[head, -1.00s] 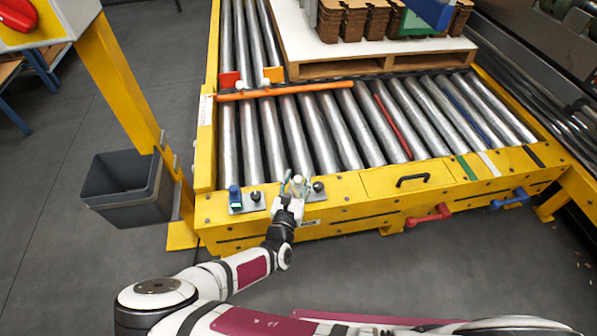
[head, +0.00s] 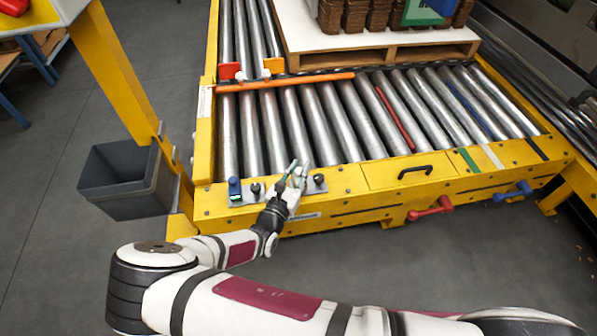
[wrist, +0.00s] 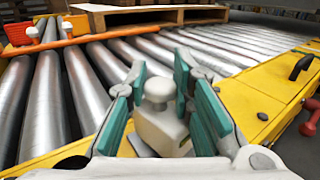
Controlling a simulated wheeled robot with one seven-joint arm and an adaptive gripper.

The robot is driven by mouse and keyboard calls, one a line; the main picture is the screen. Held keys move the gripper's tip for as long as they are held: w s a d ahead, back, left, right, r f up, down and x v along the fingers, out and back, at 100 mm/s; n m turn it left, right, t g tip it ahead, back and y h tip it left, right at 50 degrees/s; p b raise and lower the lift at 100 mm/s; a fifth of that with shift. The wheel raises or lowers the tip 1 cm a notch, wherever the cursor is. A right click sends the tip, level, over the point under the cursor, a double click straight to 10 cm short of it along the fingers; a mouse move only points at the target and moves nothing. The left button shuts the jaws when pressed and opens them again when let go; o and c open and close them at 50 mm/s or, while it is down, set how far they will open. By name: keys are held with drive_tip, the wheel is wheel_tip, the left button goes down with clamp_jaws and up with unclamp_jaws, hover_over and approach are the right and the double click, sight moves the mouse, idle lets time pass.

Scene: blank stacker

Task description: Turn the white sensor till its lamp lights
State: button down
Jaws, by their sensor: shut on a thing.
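The white sensor (wrist: 161,126) stands between the green-padded fingers of my gripper (wrist: 160,100) in the wrist view. It has a pale block body and a rounded cap on a short neck. My gripper is shut on it, with a pad on each side. No lit lamp shows on the sensor's visible faces; its far side and base are hidden. In the head view my gripper (head: 293,176) is at the yellow front rail of the roller conveyor, and its fingers mostly hide the sensor.
A blue sensor (head: 234,185) with a green patch and black knobs (head: 256,188) (head: 319,180) flank my gripper. A dark bin (head: 120,180) stands left.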

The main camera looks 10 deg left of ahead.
drive_tip(key=shift+m+g+h+b, duration=0.75)
drive_tip(key=shift+m+h, duration=0.35)
drive_tip(key=shift+h, duration=0.7)
drive_tip(key=c, duration=1.4)
unclamp_jaws()
drive_tip(key=shift+c, duration=0.2)
drive_tip(key=v, duration=1.2)
